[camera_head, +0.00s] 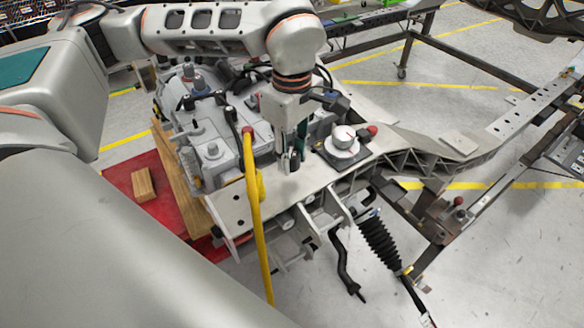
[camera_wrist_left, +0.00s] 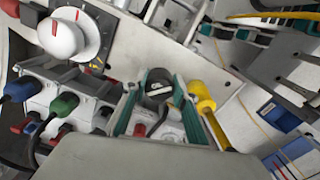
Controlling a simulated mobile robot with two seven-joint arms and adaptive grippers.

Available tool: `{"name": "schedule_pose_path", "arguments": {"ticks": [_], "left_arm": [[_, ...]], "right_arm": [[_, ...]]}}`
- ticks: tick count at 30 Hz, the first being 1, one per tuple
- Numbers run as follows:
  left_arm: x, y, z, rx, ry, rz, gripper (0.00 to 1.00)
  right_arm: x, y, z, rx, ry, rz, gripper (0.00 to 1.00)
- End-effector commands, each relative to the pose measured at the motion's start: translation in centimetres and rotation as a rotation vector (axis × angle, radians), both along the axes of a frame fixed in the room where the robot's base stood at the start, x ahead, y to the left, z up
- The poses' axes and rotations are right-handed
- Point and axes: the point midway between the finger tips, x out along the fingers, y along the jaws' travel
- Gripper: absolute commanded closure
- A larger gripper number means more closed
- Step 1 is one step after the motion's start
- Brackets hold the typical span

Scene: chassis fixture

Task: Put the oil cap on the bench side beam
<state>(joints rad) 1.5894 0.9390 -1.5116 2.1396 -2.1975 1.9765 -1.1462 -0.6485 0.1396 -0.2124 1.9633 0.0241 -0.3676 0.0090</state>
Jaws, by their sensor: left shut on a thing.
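My left gripper (camera_head: 291,160) points down over the engine side of the light grey chassis plate (camera_head: 240,208). In the left wrist view, its teal-edged fingers (camera_wrist_left: 157,92) are shut on a small dark round cap (camera_wrist_left: 158,84) with a grey grip across its top, which I take as the oil cap. In the head view the cap is mostly hidden by the fingers. A long light grey beam (camera_head: 535,103) with holes runs along the right, well away from the gripper; I cannot tell for certain that it is the bench side beam. My right gripper is not in view.
A white round knob unit (camera_head: 342,141) stands just right of the gripper. A yellow dipstick-like handle (camera_head: 252,180) rises left of it. Engine parts (camera_head: 212,135) crowd the left, beside a red surface (camera_head: 165,207) with a wooden block (camera_head: 143,183). Open floor (camera_head: 440,130) lies between the frames.

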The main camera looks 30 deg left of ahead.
Motion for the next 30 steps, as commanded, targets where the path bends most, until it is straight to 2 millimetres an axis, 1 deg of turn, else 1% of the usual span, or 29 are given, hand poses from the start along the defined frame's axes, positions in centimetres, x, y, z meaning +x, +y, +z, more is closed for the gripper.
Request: {"name": "schedule_pose_path", "arguments": {"ticks": [6, 9, 16, 20, 21, 23, 30], "left_arm": [[-0.1, 0.0, -3.1, 0.001, 0.006, 0.000, 0.98], [-0.1, 0.0, -4.0, 0.001, 0.004, 0.000, 0.98], [-0.1, 0.0, -4.0, 0.000, 0.001, 0.000, 0.98], [-0.1, 0.0, -4.3, 0.000, 0.002, -0.001, 0.98], [-0.1, 0.0, -4.3, 0.000, 0.002, -0.001, 0.70], [-0.1, 0.0, -4.3, 0.000, 0.002, -0.001, 0.56], [-0.1, 0.0, -4.3, 0.000, 0.002, -0.001, 0.56]], "right_arm": [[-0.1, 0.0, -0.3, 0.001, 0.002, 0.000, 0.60], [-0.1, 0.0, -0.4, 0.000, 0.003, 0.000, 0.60], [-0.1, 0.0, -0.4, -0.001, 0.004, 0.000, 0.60], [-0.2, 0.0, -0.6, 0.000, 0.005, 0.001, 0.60], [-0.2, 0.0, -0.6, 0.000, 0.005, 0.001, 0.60], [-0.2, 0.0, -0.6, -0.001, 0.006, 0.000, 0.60], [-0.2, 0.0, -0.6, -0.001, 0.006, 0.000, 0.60]]}}
